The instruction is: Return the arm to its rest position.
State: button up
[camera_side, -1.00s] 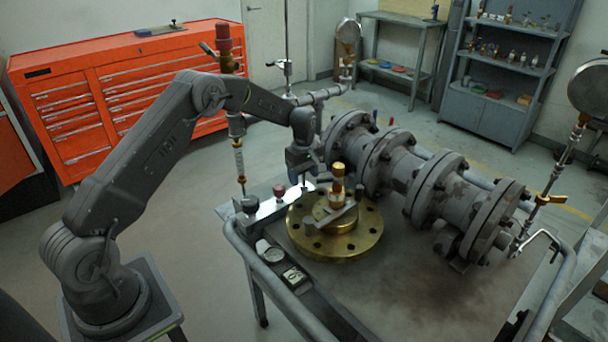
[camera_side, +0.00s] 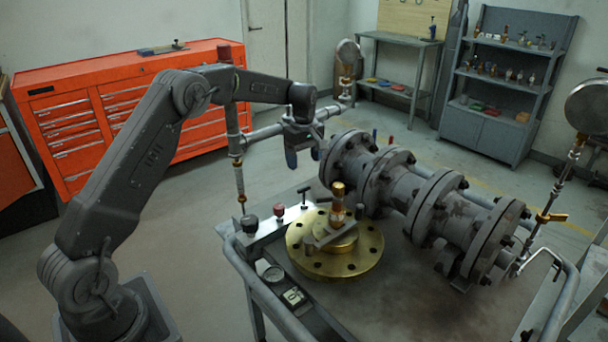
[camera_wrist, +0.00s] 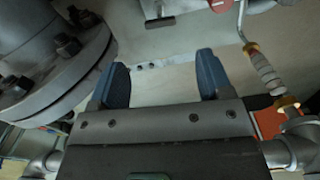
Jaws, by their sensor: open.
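My gripper (camera_side: 303,158) hangs above and behind the brass flange in the side view, left of the grey pipe and clear of the cart top. In the wrist view its two blue fingers (camera_wrist: 162,80) stand wide apart with nothing between them. The brass flange (camera_side: 365,260) lies on the cart with a brass stem and a flat handle piece standing on it. The grey flanged pipe valve (camera_side: 400,190) lies along the cart to the right. Its bolted flange (camera_wrist: 75,75) also shows at the left of the wrist view.
A vertical rod with pipe fittings (camera_side: 234,135) stands close to my arm. A metal block with knobs (camera_side: 265,230) sits on the cart's left edge. An orange tool cabinet (camera_side: 130,110) stands behind. A shelf (camera_side: 505,90) and a bench (camera_side: 395,45) are farther back.

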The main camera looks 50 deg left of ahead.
jog(key=shift+r, duration=0.95)
jog(key=s+d+r+m+t, duration=0.3)
jog(key=s+d+r+m, duration=0.5)
jog(key=s+d+r, duration=0.45)
jog(key=s+d+m+t, duration=0.1)
jog(key=s+m, duration=0.3)
jog(key=s, duration=0.7)
jog(key=s+d+f+m+t, duration=0.1)
jog(key=s+d+m, duration=0.3)
jog(key=s, duration=0.7)
jog(key=shift+m+t, duration=0.3)
jog(key=shift+m, duration=0.2)
jog(key=shift+d, duration=0.1)
